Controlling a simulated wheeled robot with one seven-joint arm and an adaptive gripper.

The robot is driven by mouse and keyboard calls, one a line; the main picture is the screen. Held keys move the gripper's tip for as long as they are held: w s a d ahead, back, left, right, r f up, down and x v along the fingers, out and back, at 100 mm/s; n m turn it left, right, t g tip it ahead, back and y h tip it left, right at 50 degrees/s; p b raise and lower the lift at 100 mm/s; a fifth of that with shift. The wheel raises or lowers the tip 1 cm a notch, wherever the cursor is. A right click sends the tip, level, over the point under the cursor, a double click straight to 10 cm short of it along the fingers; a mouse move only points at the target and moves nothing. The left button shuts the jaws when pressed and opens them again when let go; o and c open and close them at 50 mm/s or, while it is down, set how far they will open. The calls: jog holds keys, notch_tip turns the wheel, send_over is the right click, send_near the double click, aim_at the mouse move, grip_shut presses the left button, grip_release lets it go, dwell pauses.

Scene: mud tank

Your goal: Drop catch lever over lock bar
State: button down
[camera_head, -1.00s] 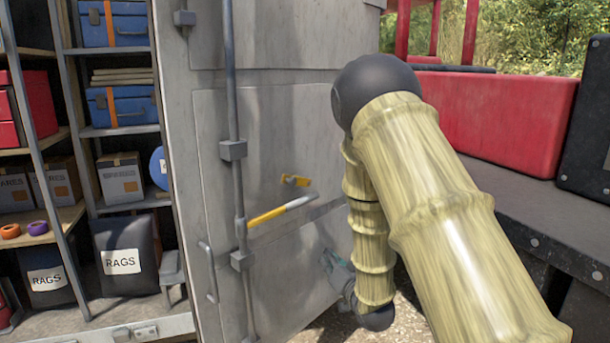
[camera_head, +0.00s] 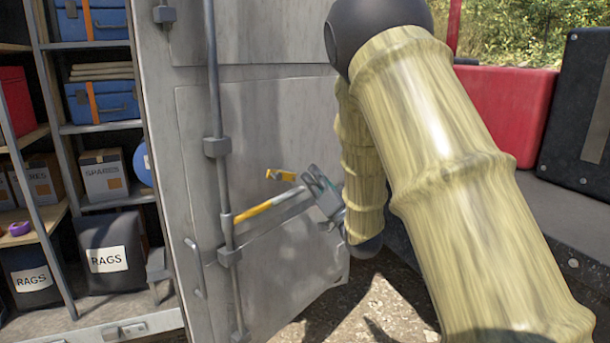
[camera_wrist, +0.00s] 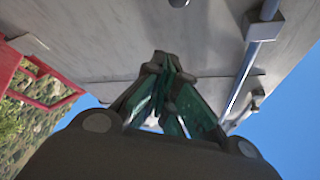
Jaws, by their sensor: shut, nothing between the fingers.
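The lock bar (camera_head: 267,206), yellow with a grey end, reaches right from the vertical rod on the grey door, tilted slightly up. The small yellow catch lever (camera_head: 281,175) sticks out from the door just above the bar, with a visible gap between them. My gripper (camera_head: 316,178) is shut and empty. It is at the bar's free end, just right of the catch lever, partly covering that end. I cannot tell whether it touches either. The wrist view shows its green fingers (camera_wrist: 168,68) together against the door. The bar and lever are not clear there.
The door (camera_head: 270,110) stands open, with its vertical rod (camera_head: 213,90) and a bracket (camera_head: 229,257) near the bar's pivot. Shelves with blue cases (camera_head: 103,105) and rag bags (camera_head: 108,258) are left. A red box (camera_head: 497,112) stands behind my arm.

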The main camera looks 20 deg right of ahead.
jog(key=p+x, duration=0.4)
jog(key=x, duration=0.5)
jog(key=shift+s+a+f+p, duration=0.1)
jog(key=shift+a+f+p, duration=0.1)
jog(key=shift+a+f, duration=0.3)
jog(key=shift+s+a+f+p, duration=0.1)
jog(key=shift+a+f+p, duration=0.1)
jog(key=shift+f, duration=0.5)
jog(key=shift+s+a+f+p, duration=0.1)
jog(key=shift+a+f+p, duration=0.1)
jog(key=shift+a+f, duration=0.3)
jog(key=shift+d+f, duration=0.1)
jog(key=shift+d, duration=0.05)
jog(key=shift+f+b, duration=0.2)
jog(key=shift+b, duration=0.15)
